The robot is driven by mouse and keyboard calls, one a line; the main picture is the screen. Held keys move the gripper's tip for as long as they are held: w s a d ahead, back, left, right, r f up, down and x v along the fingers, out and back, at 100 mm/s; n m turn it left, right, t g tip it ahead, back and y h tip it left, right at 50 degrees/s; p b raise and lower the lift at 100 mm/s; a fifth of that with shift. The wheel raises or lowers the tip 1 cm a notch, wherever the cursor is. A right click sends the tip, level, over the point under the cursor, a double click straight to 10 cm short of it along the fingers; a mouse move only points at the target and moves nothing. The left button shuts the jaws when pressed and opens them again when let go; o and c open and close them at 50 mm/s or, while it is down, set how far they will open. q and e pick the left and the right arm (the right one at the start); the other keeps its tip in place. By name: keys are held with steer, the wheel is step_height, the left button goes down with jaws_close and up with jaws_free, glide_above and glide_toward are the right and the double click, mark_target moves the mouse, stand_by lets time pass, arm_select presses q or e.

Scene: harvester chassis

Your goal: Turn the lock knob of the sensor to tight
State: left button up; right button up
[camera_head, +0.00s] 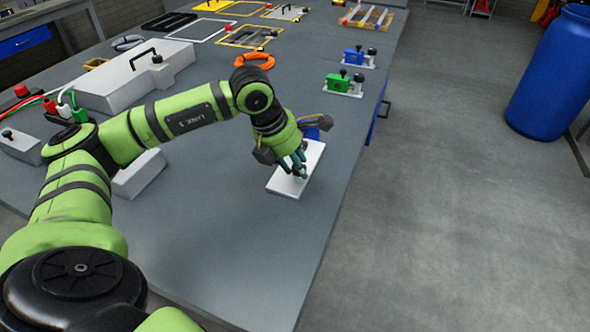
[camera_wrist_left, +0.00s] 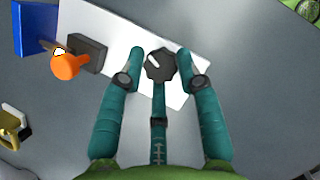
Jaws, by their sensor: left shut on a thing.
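A white plate (camera_head: 312,163) lies on the grey table near its right edge. On it, in the left wrist view, is a black lock knob (camera_wrist_left: 160,67) with a white pointer line that slants to the upper left. My left gripper (camera_head: 297,165) reaches down onto the plate. Its teal fingers (camera_wrist_left: 163,75) are shut around the knob, one on each side and one below. A blue block (camera_wrist_left: 33,28), a dark block (camera_wrist_left: 86,54) and an orange rounded part (camera_wrist_left: 65,66) sit to the left of the knob. In the head view the gripper mostly hides the knob. My right gripper is not seen.
Green (camera_head: 340,83) and blue (camera_head: 357,56) blocks on white plates stand further back along the right edge. An orange ring-shaped part (camera_head: 268,61) lies behind my arm. A large white box (camera_head: 125,85) stands at left. The table front is clear.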

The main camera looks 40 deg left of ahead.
arm_select(q)
steer(key=m, duration=0.1)
steer(key=m+h, duration=0.1)
steer(key=m+b, duration=0.1)
steer(key=shift+w+r+m+g, duration=0.25)
steer(key=shift+w+m+g, duration=0.05)
steer(key=shift+m, duration=0.1)
steer(key=m+g+h, duration=0.1)
steer(key=m, duration=0.3)
steer(key=shift+w+m, duration=0.15)
steer(key=shift+m, duration=0.15)
steer(key=m+g, duration=0.1)
steer(key=m, duration=0.1)
steer(key=m+g, duration=0.1)
steer(key=m, duration=0.2)
steer(key=shift+w+g+h+b, duration=0.15)
steer(key=shift+g+h+b, duration=0.15)
steer(key=m, duration=0.2)
steer(key=m+g, duration=0.1)
steer(key=m, duration=0.1)
steer(key=shift+d+g, duration=0.1)
steer(key=shift+g, duration=0.2)
steer(key=shift+f+m+b, duration=0.1)
steer(key=shift+m+b, duration=0.25)
steer(key=shift+m, duration=0.55)
steer(key=shift+g, duration=0.3)
steer(key=o, duration=0.9)
steer(key=shift+o, duration=1)
steer(key=shift+y, duration=0.4)
